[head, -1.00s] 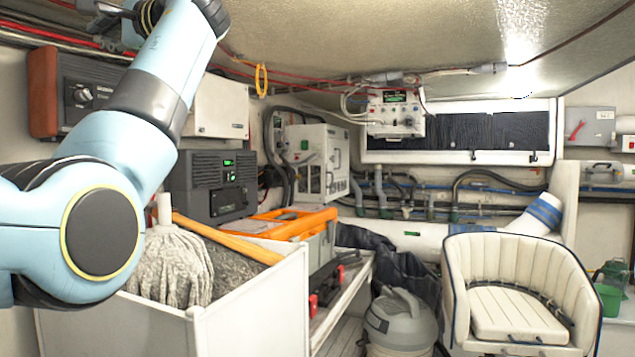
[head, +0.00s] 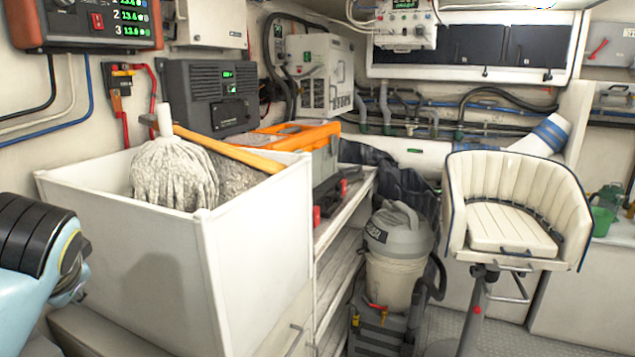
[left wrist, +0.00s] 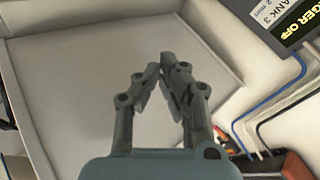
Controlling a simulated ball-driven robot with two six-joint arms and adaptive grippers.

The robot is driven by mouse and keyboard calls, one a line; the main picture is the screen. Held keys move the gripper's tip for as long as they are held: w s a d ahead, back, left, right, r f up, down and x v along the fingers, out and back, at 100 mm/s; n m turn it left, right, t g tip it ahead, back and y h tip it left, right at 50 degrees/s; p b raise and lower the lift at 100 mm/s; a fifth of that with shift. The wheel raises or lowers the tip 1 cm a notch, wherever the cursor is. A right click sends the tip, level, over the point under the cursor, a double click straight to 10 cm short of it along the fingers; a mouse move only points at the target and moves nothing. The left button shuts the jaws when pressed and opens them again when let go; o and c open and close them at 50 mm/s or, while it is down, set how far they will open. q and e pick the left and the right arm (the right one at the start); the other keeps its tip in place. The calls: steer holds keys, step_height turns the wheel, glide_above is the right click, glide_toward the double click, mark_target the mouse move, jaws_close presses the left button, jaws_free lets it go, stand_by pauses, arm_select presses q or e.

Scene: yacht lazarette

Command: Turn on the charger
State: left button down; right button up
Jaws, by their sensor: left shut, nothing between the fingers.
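A dark box with red-brown ends (head: 85,28), possibly the charger, is on the wall at the head view's top left, cut by the frame. It has a red switch (head: 97,21) and green readings numbered up to 3. My left gripper (left wrist: 160,66) is shut and empty in front of a pale surface, apart from the screen. In the head view, only part of my left arm shows at lower left. My right gripper is out of view.
A white bin (head: 255,235) with a mop (head: 172,178) stands below the wall devices. A grey vented unit (head: 212,97) is behind it. Black, white and blue cables (head: 88,100) run along the left wall. A vacuum (head: 397,240) and cream seat (head: 515,215) stand right.

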arm_select(q)
steer(key=s+d+f+n+g+h, duration=0.1)
steer(key=s+d+f+g+h, duration=0.2)
steer(key=s, duration=0.8)
steer(key=s+d+f+h, duration=0.3)
steer(key=s+d+f, duration=0.2)
steer(key=s, duration=0.7)
step_height(320, 180, down, 38)
steer(key=s+a+g+b, duration=0.2)
steer(key=b, duration=1)
steer(key=s+f+b, duration=0.4)
steer(key=s+f, duration=0.5)
steer(key=f, duration=0.4)
steer(key=s+a+f+n+g+b, duration=0.1)
steer(key=s+f+b, duration=0.4)
steer(key=s+f, duration=0.4)
step_height(320, 180, down, 4)
steer(key=shift+s+a+f+b, duration=0.15)
steer(key=shift+s+a+b, duration=0.05)
steer(key=shift+s+b, duration=0.1)
